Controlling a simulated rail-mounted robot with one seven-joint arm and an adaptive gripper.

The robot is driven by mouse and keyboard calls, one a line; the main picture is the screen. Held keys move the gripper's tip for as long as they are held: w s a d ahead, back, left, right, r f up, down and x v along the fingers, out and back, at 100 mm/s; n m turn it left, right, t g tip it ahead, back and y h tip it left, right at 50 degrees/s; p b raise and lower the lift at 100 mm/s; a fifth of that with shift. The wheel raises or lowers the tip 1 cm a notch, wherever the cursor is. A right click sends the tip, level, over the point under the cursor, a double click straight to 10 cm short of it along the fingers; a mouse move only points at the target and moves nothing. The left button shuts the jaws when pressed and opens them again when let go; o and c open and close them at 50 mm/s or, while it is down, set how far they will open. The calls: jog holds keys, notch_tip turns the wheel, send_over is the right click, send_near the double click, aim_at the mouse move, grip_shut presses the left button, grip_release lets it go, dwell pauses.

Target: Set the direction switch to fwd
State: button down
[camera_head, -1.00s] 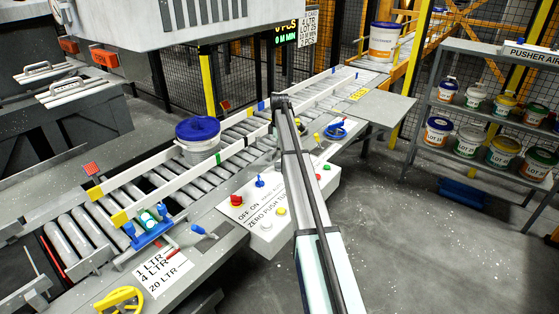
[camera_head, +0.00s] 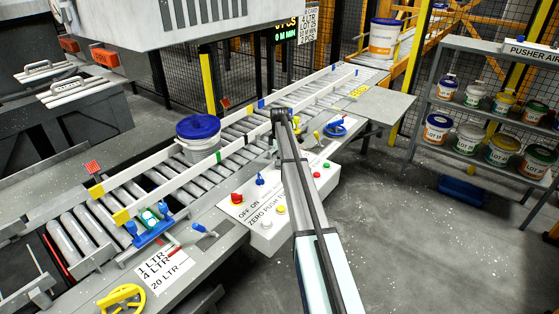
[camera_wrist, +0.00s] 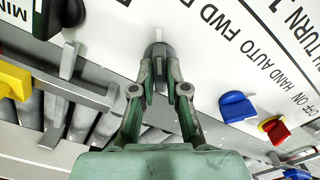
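In the wrist view a dark rotary switch with a pale grey pointer (camera_wrist: 159,48) sits on the white panel, beside the lettering "FWD"; I take it for the direction switch. Its pointer lies roughly up and down in the picture. My gripper (camera_wrist: 160,76) has its two narrow-set fingers on either side of this switch, at its near end. I cannot tell whether the fingers press on it. In the head view my own arm hides the gripper's tips and the switch.
A blue switch (camera_wrist: 237,106) and a red one (camera_wrist: 274,130) sit right of my gripper. A grey lever (camera_wrist: 66,68) and yellow handle (camera_wrist: 14,80) stand left. A blue-lidded pail (camera_head: 198,138) stands on the roller conveyor (camera_head: 120,195) behind the panel.

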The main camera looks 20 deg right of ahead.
dwell(0.4)
jog(key=m+b, duration=0.1)
jog(key=m, duration=0.5)
jog(key=shift+f+m+b, duration=0.1)
jog(key=shift+m+b, duration=0.2)
jog(key=m, duration=0.3)
jog(key=shift+m, duration=0.3)
jog(key=shift+m+b, duration=0.45)
jog(key=shift+m, duration=1.35)
jog(key=c, duration=1.2)
grip_release()
